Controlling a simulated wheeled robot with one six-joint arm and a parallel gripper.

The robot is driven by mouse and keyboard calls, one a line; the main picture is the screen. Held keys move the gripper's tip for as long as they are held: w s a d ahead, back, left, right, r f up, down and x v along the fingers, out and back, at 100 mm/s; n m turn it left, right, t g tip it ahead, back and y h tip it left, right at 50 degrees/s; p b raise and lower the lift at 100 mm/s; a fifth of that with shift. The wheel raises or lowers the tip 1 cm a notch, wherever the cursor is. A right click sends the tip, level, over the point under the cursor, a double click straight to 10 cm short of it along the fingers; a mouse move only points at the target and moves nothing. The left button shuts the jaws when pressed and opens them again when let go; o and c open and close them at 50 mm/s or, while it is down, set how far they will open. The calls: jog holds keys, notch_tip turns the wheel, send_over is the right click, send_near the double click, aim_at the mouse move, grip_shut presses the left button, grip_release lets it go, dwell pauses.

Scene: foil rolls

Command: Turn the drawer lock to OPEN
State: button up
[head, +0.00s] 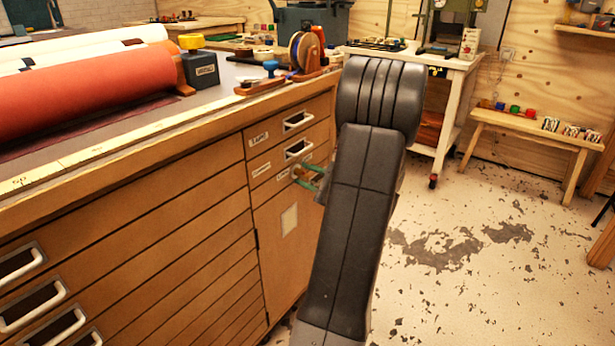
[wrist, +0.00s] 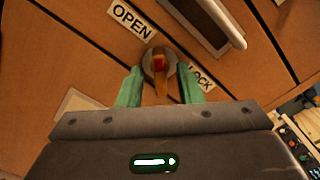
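The drawer lock (wrist: 159,62) is a round metal disc with a brass-coloured lever and a red mark, on the wooden drawer front. In the wrist view the lever hangs toward the lower edge of the picture. The OPEN label (wrist: 131,19) is up and left of the lock, and the LOCK label (wrist: 199,79) is to its right, partly hidden by a finger. My gripper (wrist: 160,88) has two green fingers, spread apart on either side of the lever with gaps showing. In the head view my gripper (head: 311,179) is at the narrow cabinet section, mostly hidden by my arm.
A drawer handle (head: 299,149) is above the lock on the cabinet (head: 285,245). The bench top (head: 110,137) holds a red roll (head: 85,88) and a wooden tool with reels (head: 305,57). A white-legged table (head: 447,115) stands behind.

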jog(key=p+v, duration=0.3)
jog(key=v, duration=1.1)
jog(key=shift+a, duration=0.1)
jog(key=b+x, duration=0.3)
jog(key=x, duration=1)
jog(key=shift+w+a, duration=0.3)
